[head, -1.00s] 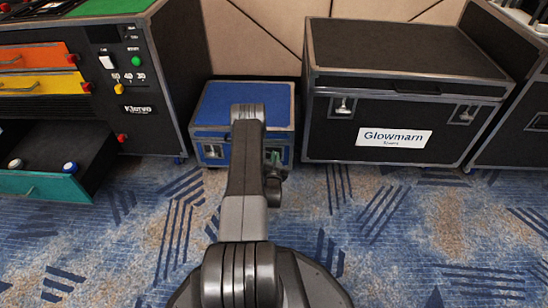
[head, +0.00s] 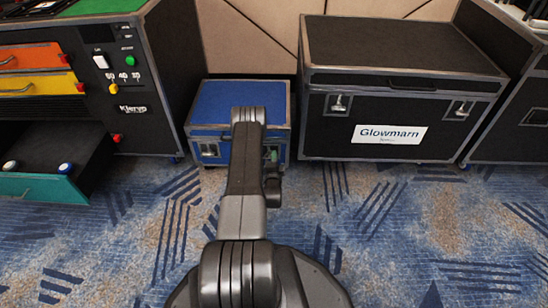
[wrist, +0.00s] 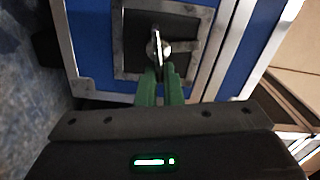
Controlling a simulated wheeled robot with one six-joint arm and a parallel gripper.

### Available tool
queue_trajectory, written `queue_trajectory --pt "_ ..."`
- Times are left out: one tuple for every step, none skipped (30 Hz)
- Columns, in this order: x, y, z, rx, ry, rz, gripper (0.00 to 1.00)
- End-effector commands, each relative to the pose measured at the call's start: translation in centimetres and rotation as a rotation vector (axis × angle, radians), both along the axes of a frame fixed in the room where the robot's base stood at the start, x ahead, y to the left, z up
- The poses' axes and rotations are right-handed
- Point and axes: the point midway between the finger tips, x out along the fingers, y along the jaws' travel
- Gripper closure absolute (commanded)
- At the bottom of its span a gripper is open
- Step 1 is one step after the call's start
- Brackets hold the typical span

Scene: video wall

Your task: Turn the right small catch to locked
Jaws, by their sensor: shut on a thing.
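The small blue case (head: 225,100) stands on the carpet, with metal edging and catches on its front. Its left catch (head: 209,150) shows in the head view. The right catch (wrist: 156,45) shows in the wrist view as a metal tab in a dark recessed plate; my arm and gripper hide it in the head view. My gripper's green fingers (wrist: 160,87) are closed around the near end of the tab, which stands roughly upright in that picture. In the head view my gripper (head: 270,156) is at the case's right front.
A large black case (head: 400,95) labelled Glowmarn stands close on the right. A black cabinet (head: 150,80) with coloured drawers stands on the left, its teal drawer (head: 40,187) pulled out. The patterned carpet in front is clear.

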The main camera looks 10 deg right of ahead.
Motion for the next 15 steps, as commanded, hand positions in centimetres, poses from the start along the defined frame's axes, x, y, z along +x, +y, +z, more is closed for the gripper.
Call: queue_trajectory --pt "-0.13 0.12 -0.30 0.031 -0.003 0.003 1.00" --pt "-0.14 0.12 -0.35 0.051 -0.009 0.003 1.00" --pt "-0.15 0.11 -0.39 0.075 -0.016 0.003 1.00" --pt "-0.14 0.11 -0.44 0.092 -0.020 0.003 1.00" --pt "-0.15 0.10 -0.46 0.107 -0.025 0.003 1.00" --pt "-0.15 0.10 -0.51 0.127 -0.030 0.003 1.00" --pt "-0.16 0.10 -0.54 0.141 -0.034 0.003 1.00" --pt "-0.16 0.10 -0.57 0.153 -0.037 0.003 1.00" --pt "-0.16 0.11 -0.59 0.168 -0.041 0.003 1.00" --pt "-0.15 0.11 -0.61 0.178 -0.044 0.003 1.00" --pt "-0.15 0.11 -0.63 0.186 -0.047 0.003 1.00" --pt "-0.15 0.12 -0.65 0.197 -0.050 0.003 1.00" --pt "-0.15 0.11 -0.66 0.204 -0.052 0.003 1.00" --pt "-0.15 0.12 -0.67 0.209 -0.053 0.003 1.00" --pt "-0.15 0.12 -0.68 0.215 -0.055 0.003 1.00"
